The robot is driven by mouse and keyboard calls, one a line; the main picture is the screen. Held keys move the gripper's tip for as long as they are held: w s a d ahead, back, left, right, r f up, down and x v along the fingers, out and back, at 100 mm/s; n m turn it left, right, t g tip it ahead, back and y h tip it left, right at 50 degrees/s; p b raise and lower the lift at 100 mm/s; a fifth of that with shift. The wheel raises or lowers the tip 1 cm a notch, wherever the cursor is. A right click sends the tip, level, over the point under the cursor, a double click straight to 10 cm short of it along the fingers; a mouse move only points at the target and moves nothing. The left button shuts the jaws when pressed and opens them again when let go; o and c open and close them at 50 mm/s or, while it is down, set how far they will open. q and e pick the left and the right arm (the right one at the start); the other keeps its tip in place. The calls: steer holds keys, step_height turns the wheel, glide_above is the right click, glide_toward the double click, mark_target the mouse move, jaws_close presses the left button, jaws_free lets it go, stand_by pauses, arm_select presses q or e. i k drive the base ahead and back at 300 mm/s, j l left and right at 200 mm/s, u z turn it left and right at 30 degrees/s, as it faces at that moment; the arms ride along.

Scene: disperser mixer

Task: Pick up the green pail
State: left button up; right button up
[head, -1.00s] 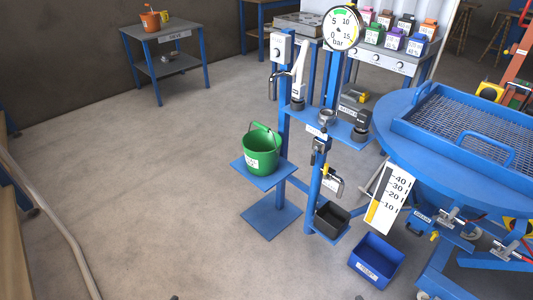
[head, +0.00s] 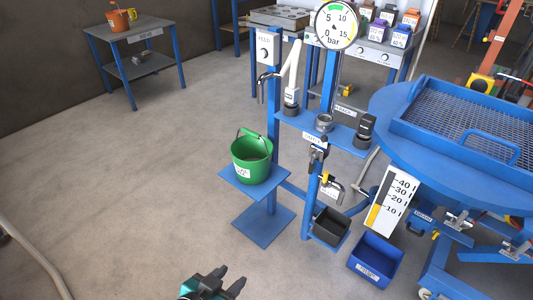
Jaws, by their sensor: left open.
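The green pail (head: 251,158) stands upright on a small blue shelf (head: 232,180) on the left side of a blue stand. It has a white label low on its front, and its thin handle is raised above the rim. My left gripper (head: 233,281) shows at the bottom edge, below and in front of the pail and well apart from it. Its dark fingers are spread and empty. My right gripper is out of view.
A tap (head: 266,82) hangs from the stand above the pail. A black bin (head: 331,227) and a blue bin (head: 375,258) are to the right. A round blue table (head: 400,130) fills the right side. The floor left of the pail is clear.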

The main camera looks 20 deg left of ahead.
mark_target(251, 153)
steer(key=i+j+z, duration=0.1)
steer(key=j, duration=0.35)
steer(key=i+j+z, duration=0.15)
steer(key=j, duration=0.3)
steer(key=i+j+z, duration=0.1)
steer(key=j, duration=0.35)
steer(key=i+j+z, duration=0.15)
steer(key=j, duration=0.35)
steer(key=i+j, duration=0.1)
steer(key=j, duration=0.35)
steer(key=i+j, duration=0.1)
steer(key=j, duration=0.4)
steer(key=i+j, duration=0.1)
steer(key=j, duration=0.35)
steer(key=i+j, duration=0.1)
steer(key=j, duration=0.35)
